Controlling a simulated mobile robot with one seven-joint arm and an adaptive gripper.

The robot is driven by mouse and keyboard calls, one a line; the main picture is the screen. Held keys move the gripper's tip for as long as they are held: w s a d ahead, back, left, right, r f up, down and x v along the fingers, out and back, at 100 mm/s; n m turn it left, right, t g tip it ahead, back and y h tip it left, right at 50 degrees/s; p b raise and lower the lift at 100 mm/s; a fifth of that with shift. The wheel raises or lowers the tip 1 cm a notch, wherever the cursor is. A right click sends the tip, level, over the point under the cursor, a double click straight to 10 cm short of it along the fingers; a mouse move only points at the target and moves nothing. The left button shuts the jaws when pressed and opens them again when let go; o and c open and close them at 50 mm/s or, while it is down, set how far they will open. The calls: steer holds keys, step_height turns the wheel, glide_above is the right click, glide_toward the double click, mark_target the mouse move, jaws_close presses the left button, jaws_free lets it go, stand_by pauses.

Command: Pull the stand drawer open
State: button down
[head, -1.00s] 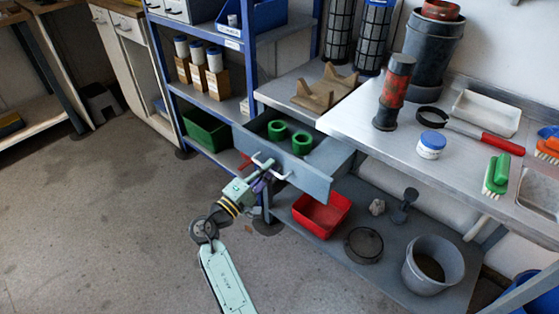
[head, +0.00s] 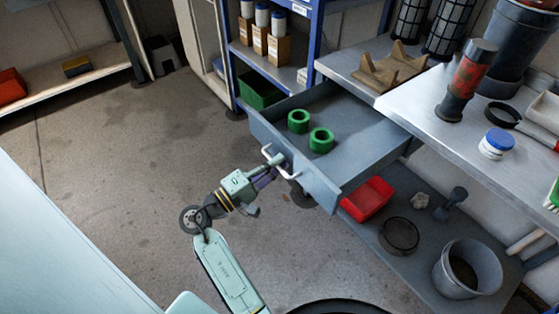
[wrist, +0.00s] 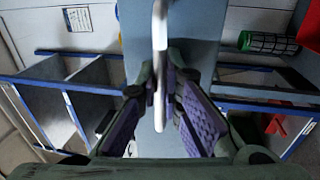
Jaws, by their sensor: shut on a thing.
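The grey stand drawer (head: 357,152) is pulled well out from under the steel bench top in the head view. Two green rings (head: 310,130) lie on its floor. My gripper (head: 277,167) is at the drawer's front, shut on the white bar handle (head: 285,170). In the wrist view the handle (wrist: 160,60) stands upright in the picture between the purple finger pads of my gripper (wrist: 163,100), with the drawer front (wrist: 195,40) behind it. The fingers hide part of the handle.
A red bin (head: 366,199), a dark round sieve (head: 399,235) and a grey bucket (head: 468,268) sit on the low shelf below the drawer. A blue-framed shelf rack stands behind. The floor (head: 110,200) left of the drawer is clear.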

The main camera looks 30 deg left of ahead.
steer(key=c, duration=2)
jaws_free()
steer(key=v, duration=1.2)
